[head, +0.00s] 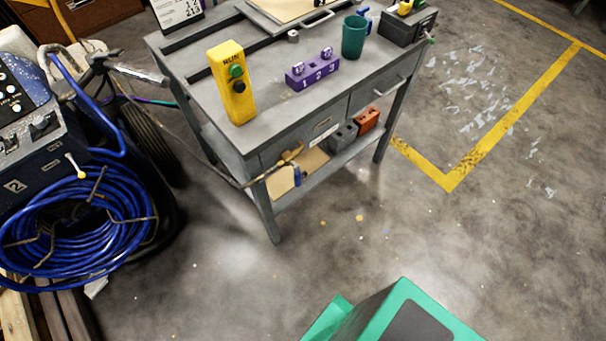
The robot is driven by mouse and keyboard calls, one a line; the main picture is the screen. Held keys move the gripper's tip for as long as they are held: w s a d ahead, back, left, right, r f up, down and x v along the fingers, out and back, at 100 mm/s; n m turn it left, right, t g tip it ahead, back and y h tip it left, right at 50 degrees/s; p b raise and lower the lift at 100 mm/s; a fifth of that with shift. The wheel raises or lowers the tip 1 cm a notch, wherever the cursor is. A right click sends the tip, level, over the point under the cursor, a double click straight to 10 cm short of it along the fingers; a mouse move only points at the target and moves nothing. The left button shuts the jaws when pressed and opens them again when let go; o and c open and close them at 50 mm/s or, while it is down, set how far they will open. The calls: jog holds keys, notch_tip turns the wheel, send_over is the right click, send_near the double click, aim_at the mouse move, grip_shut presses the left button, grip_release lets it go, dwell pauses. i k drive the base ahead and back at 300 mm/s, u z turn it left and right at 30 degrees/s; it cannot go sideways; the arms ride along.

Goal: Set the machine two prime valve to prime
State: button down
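Machine two (30,165) stands at the left edge, cut off by the frame, with a "2" on its dark front panel. A small lever with a pale tip (74,163) sticks out of its lower front, above a coil of blue hose (75,235). I cannot tell for sure whether this lever is the prime valve, and no prime marking is readable. A control panel with several knobs (14,98) sits above. My gripper does not show in this view.
A grey workbench (285,110) stands right of the machine, holding a yellow button box (232,85), a purple numbered block (312,70) and a green cup (354,36). Timber (45,315) lies below the hose. The floor in front of the bench is clear.

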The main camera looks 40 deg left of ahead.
aim_at(297, 174)
jog(key=z, duration=0.1)
jog(key=i, duration=1.05)
jog(key=u, duration=1.8)
